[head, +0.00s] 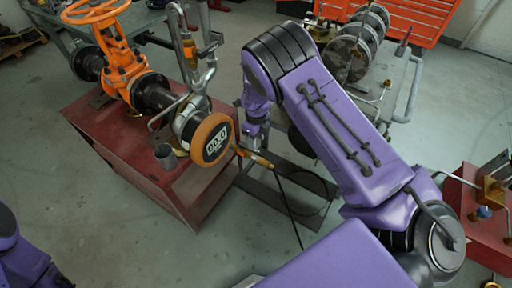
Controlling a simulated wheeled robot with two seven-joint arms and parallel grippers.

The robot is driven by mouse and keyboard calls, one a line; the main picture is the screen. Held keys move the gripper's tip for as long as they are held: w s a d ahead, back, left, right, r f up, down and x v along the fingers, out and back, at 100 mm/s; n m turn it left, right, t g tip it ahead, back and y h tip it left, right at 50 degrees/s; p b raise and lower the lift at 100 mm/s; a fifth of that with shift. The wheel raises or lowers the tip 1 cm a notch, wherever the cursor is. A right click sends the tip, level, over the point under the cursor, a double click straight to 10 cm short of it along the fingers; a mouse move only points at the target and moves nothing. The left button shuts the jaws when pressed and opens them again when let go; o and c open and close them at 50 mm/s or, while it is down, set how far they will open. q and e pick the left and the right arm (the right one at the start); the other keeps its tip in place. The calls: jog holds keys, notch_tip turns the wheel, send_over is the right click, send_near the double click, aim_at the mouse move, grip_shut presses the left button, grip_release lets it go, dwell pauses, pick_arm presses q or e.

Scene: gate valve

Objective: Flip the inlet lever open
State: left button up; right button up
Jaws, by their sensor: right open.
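An orange gate valve with a handwheel (95,12) is mounted on a red stand (118,142) at the left. A lever with an orange-yellow grip (256,159) sticks out to the right, just beside the round orange-rimmed end disc (212,140) of the pipe. It looks like the inlet lever. My right gripper (251,143) points down just above this lever, with its jaws open. The fingers are small and partly dark, and I cannot tell whether they touch the lever. My left gripper is out of view; only purple parts of my left arm show at the lower left.
Upright metal pipes (184,50) rise behind the disc. A grey cart (398,85) with large discs stands behind my right arm, with an orange tool cabinet (405,18) at the back. A red bench (470,215) stands at the right. The floor (110,235) at the front left is clear.

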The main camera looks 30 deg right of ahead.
aim_at(256, 151)
notch_tip(256, 151, up, 5)
jog(key=shift+r, duration=0.1)
dwell(0.5)
